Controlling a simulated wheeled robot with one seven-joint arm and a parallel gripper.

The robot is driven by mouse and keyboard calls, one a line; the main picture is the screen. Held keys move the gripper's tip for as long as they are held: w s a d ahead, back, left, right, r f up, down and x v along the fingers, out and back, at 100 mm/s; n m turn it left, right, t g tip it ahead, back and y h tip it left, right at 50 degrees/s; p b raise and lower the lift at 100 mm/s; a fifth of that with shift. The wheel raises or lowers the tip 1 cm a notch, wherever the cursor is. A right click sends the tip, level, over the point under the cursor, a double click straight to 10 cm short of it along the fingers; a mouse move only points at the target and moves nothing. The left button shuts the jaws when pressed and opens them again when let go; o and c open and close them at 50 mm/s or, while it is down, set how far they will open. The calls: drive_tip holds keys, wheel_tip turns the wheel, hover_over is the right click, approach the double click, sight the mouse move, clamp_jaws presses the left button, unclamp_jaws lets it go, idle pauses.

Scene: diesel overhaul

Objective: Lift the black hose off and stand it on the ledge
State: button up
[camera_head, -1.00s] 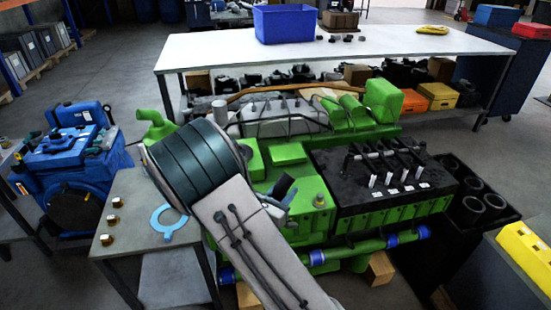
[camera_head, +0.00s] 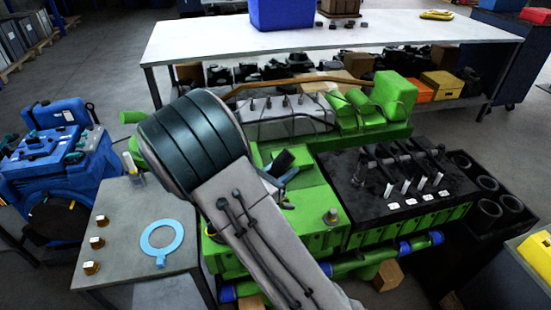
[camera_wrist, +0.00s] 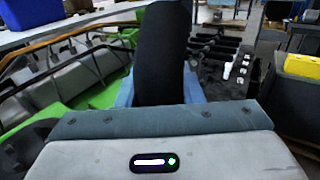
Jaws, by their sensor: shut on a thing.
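The black hose (camera_head: 283,160) shows as a short, thick dark tube tilted over the green engine (camera_head: 312,205) in the head view. My gripper (camera_head: 282,177) is shut on it, with blue-grey fingers either side. I cannot tell for sure which surface is the ledge.
My arm covers the engine's left part. A grey side table (camera_head: 125,220) at left holds a light blue ring (camera_head: 161,238) and brass fittings (camera_head: 97,243). A black block with rods (camera_head: 400,180) lies right. A long white-topped bench (camera_head: 330,45) stands behind.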

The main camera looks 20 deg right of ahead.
drive_tip(key=shift+d+f+b, duration=0.15)
drive_tip(key=shift+f+b, duration=0.15)
drive_tip(key=f+b, duration=0.1)
drive_tip(key=f, duration=0.1)
drive_tip(key=f+b, duration=0.4)
drive_tip(key=shift+a, duration=0.25)
drive_tip(key=o, duration=1.3)
drive_tip(key=shift+c, duration=0.2)
